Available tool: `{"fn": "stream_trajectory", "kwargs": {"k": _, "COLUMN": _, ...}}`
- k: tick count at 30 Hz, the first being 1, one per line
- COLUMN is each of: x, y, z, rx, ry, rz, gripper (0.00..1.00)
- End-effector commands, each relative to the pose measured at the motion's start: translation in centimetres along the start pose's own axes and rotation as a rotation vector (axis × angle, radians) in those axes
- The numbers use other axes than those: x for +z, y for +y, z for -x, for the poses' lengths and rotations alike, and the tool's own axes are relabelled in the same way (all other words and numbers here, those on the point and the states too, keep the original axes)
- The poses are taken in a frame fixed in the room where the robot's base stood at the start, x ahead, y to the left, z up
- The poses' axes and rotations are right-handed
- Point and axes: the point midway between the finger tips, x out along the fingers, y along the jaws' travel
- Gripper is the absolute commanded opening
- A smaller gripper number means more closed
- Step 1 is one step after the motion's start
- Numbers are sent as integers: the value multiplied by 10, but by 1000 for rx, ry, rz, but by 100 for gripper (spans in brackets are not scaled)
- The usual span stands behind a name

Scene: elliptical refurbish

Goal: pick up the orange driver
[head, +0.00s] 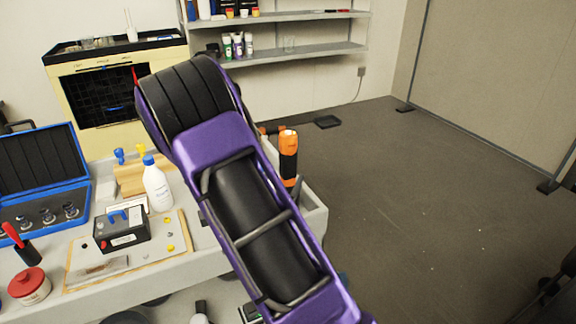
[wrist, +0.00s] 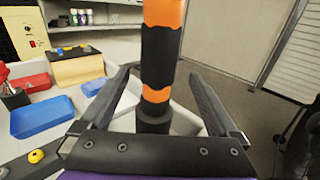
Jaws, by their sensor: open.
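The orange driver (head: 288,155) is an upright orange and black tool standing at the right end of the workbench, in a grey bin (head: 314,206). In the head view my purple arm hides its left side and the bench behind. In the wrist view the driver (wrist: 160,55) stands upright between the two fingers of my gripper (wrist: 161,95). The fingers are apart, one on each side, with a gap to the driver on both sides. Its top runs out of the wrist view.
The workbench holds a white bottle (head: 157,186), a black box device (head: 122,229), a blue case (head: 45,190) and a red-lidded jar (head: 30,286). Shelves (head: 290,52) stand at the back wall.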

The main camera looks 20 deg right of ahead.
Motion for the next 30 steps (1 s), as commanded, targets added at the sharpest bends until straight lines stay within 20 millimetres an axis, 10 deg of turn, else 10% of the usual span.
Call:
{"fn": "stream_trajectory", "kwargs": {"k": 18, "x": 5, "y": 2, "z": -49, "rx": 0, "ry": 0, "rz": 0, "gripper": 96}}
{"fn": "stream_trajectory", "kwargs": {"k": 30, "x": 5, "y": 2, "z": -48, "rx": -1, "ry": 0, "rz": -1, "gripper": 26}}
